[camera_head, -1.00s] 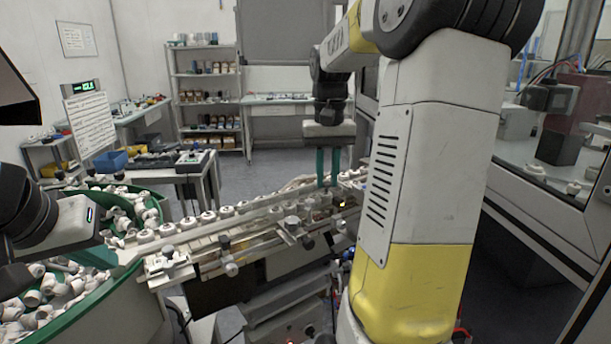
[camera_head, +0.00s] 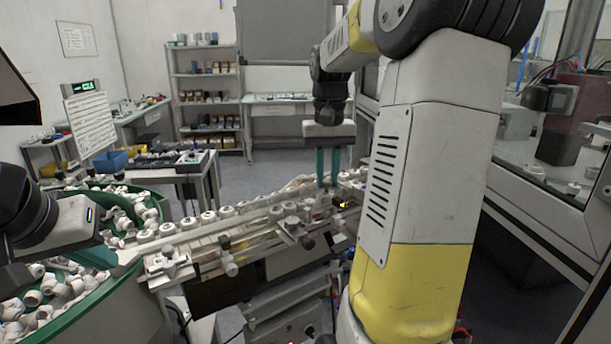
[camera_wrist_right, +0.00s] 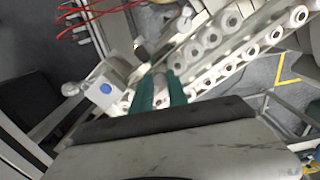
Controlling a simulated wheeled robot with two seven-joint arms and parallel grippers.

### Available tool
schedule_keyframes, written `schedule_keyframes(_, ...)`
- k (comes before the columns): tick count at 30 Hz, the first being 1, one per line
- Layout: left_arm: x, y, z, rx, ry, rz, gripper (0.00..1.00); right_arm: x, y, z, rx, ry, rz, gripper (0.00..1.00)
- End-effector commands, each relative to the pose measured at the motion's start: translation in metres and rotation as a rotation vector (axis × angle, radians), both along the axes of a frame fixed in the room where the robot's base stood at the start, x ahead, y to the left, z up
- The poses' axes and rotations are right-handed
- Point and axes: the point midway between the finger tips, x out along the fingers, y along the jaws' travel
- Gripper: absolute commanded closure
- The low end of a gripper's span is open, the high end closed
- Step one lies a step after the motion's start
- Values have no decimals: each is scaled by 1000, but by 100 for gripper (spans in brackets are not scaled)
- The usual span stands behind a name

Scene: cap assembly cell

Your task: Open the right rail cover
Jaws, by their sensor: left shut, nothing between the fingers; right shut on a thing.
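The rail (camera_head: 207,243) runs diagonally across the middle of the head view, with white caps lined up along it. My right gripper (camera_head: 328,184) points straight down at the rail's far right end, its teal fingers shut. In the right wrist view its fingertips (camera_wrist_right: 161,76) are close together beside the row of caps. What lies between them is small and blurred, and I cannot clearly make out the right rail cover. My left gripper (camera_head: 98,257) is shut and empty at the left, over the edge of the green feeder bowl.
The green feeder bowl (camera_head: 60,328) full of loose white caps stands at the left. Clamps and knobs (camera_head: 230,268) stick out along the rail's near side. My right arm hides much of the right. A glazed machine enclosure (camera_head: 545,215) stands there. Shelves (camera_head: 205,100) are at the back.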

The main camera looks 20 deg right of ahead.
Motion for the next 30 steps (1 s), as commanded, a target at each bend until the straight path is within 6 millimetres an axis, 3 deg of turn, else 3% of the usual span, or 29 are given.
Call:
schedule_keyframes(11,0,0,0,0,0,0,100,5,2,5,-19,80,3,100)
schedule_keyframes(30,0,0,0,0,0,0,100,30,8,20,-124,504,2,100)
